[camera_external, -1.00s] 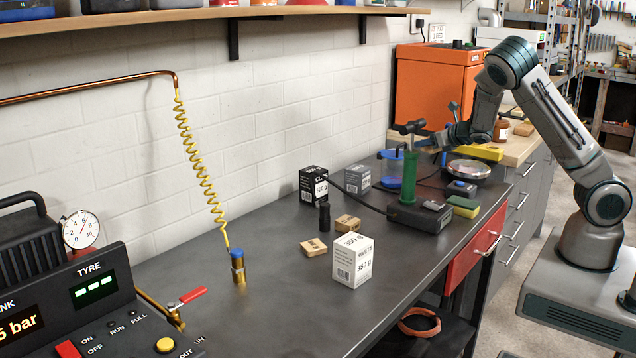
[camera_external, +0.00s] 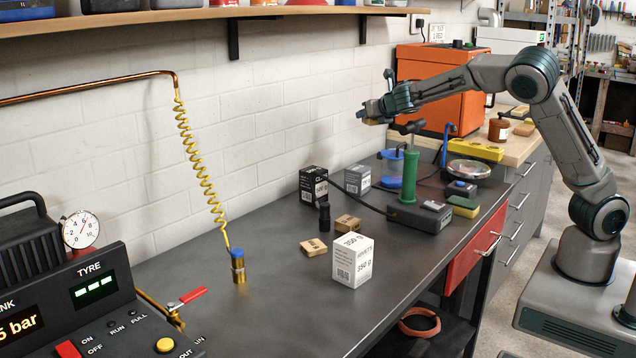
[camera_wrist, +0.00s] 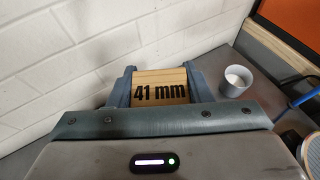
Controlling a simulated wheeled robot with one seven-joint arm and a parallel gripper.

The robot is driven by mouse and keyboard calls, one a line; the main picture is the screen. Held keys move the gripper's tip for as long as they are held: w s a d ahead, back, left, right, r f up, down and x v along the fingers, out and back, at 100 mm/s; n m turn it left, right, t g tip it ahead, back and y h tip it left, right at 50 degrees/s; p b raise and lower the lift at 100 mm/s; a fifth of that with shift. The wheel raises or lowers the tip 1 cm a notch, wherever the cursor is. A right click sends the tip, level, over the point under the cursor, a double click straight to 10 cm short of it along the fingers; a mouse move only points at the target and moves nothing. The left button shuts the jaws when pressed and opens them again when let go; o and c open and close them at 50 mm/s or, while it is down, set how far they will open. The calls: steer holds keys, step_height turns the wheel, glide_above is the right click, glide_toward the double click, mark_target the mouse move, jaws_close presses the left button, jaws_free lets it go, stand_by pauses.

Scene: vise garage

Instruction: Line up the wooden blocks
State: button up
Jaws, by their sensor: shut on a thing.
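My gripper (camera_external: 371,112) is raised above the far part of the bench, near the white wall. It is shut on a wooden block marked "41 mm" (camera_wrist: 160,87), which sits between the two fingers in the wrist view. Two more wooden blocks lie on the grey bench: one (camera_external: 313,247) nearer the camera, and one (camera_external: 347,223) just behind it to the right. They lie close together but apart, at different angles. The markings on these two are too small to read.
A white 350 g box (camera_external: 352,261) stands right beside the bench blocks. A black cylinder (camera_external: 324,216), a black box (camera_external: 313,186) and a grey box (camera_external: 357,179) stand behind. A green pump (camera_external: 410,176) with its base is to the right. The bench's left middle is clear around a brass fitting (camera_external: 238,267).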

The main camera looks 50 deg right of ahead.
steer(key=a+b, duration=0.1)
steer(key=a, duration=0.5)
steer(key=m+g+h+p, duration=0.6)
steer(key=m+g, duration=0.1)
steer(key=m, duration=0.1)
glide_above(374, 211)
step_height(374, 211, down, 14)
step_height(374, 211, down, 7)
steer(key=b, duration=0.6)
steer(key=shift+w+r+b, duration=0.1)
steer(key=shift+w+b, duration=0.05)
steer(key=shift+b, duration=0.15)
steer(key=shift+t, duration=0.3)
steer(key=shift+f, duration=0.5)
steer(key=o, duration=1.1)
steer(key=shift+w+f, duration=0.1)
